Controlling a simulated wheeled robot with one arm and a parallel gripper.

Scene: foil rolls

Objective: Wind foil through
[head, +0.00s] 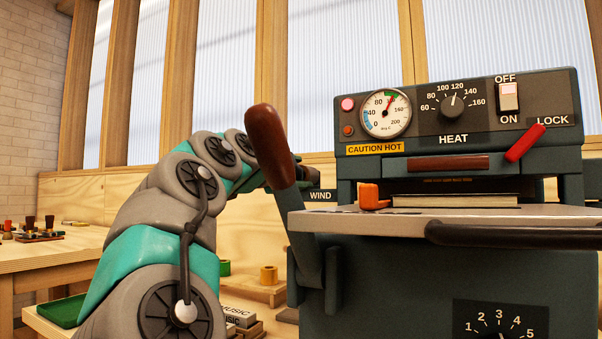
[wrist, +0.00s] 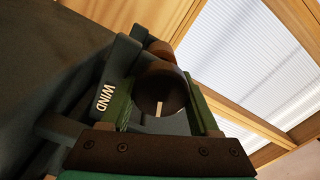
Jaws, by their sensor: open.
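The dark green machine (head: 460,270) fills the right of the head view. Its WIND label (head: 320,196) is at the left, and also shows in the wrist view (wrist: 104,97). There, a dark round knob (wrist: 161,98) with a pale mark sits beside that label. My gripper (wrist: 163,88) is open, its green fingers on either side of the knob; I cannot tell whether they touch it. In the head view my gripper is mostly hidden behind the brown-handled lever (head: 270,143). I cannot make out any foil on the machine.
A heat dial (head: 453,106), gauge (head: 385,113), switch (head: 509,97) and red lock lever (head: 525,143) are on the upper panel, marked "CAUTION HOT". An orange piece (head: 374,196) sits on the plate.

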